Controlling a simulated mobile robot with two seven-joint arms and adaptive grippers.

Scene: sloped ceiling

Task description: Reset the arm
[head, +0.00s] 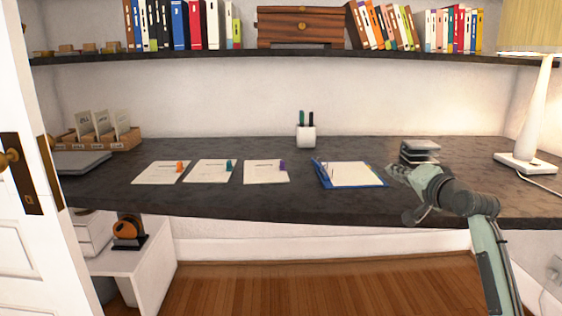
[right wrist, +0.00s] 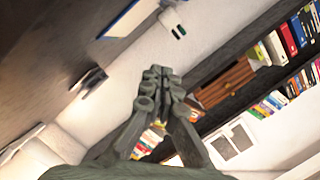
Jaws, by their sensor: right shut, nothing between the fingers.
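My right gripper (head: 394,173) is over the right part of the dark desk (head: 300,204), to the right of the blue clipboard. In the right wrist view its fingers (right wrist: 158,82) are together with nothing between them. My right arm comes in from the lower right. My left gripper is not in the head view.
On the desk lie a blue clipboard (head: 352,175), several paper sheets (head: 265,173), a white pen cup (head: 306,136) and a stack of trays (head: 420,148). A lamp (head: 527,150) stands at right. A shelf (head: 300,56) with books runs above. An open door (head: 25,170) is at left.

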